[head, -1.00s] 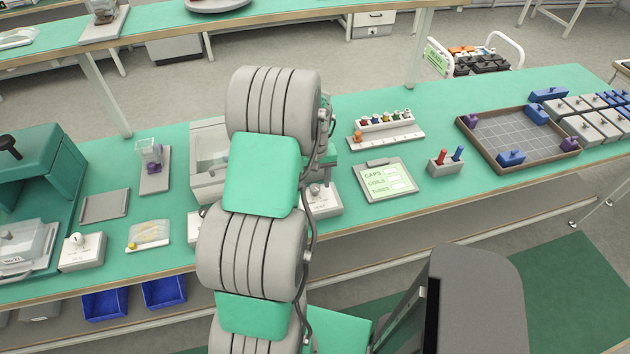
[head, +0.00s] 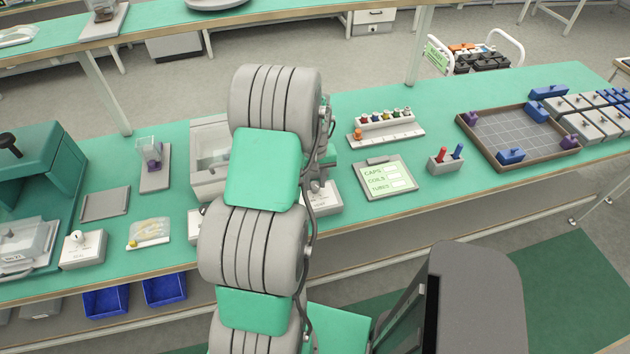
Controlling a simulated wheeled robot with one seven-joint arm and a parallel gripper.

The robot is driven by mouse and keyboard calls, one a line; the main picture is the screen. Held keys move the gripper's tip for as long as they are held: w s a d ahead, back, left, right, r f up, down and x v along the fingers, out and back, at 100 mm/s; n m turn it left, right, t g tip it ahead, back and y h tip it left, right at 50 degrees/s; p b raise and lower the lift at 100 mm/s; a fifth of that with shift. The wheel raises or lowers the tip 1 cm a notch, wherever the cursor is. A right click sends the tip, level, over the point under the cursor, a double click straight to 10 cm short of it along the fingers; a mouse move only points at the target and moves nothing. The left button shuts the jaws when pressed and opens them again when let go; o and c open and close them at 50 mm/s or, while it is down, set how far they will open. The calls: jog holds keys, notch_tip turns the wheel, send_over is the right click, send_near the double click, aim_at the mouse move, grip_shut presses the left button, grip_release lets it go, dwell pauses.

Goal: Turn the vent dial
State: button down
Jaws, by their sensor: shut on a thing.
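My arm rises from the bottom and bends over the bench, hiding most of what is behind it. My gripper (head: 317,186) shows only as a small grey part beside the arm, low over a pale box (head: 327,203) with small lettering. It is shut on the vent dial at the top of this box. The dial is almost wholly covered, so I cannot tell its angle. A similar pale box (head: 82,252) with a white knob (head: 77,236) stands on the left of the bench.
A clear-lidded pale case (head: 207,165) stands just left of my arm. A label board (head: 387,186), a vial rack (head: 387,130) and a holder with red and blue pegs (head: 445,163) stand to the right. A brown-rimmed grid tray (head: 475,135) lies farther right. Green bench (head: 355,100) is bare behind the rack.

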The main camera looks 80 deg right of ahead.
dwell(0.4)
jog(key=m+b, duration=0.1)
jog(key=m, duration=0.1)
jog(key=shift+m+b, duration=0.35)
jog(key=shift+m, duration=0.05)
jog(key=m+b, duration=0.1)
jog(key=m, duration=0.2)
jog(key=shift+f+m, duration=0.1)
jog(key=shift+m, duration=0.2)
jog(key=m+b, duration=0.2)
jog(key=m, duration=0.3)
jog(key=shift+m, duration=0.3)
jog(key=c, duration=1.1)
grip_release()
jog(key=shift+o, duration=0.2)
jog(key=shift+r, duration=0.2)
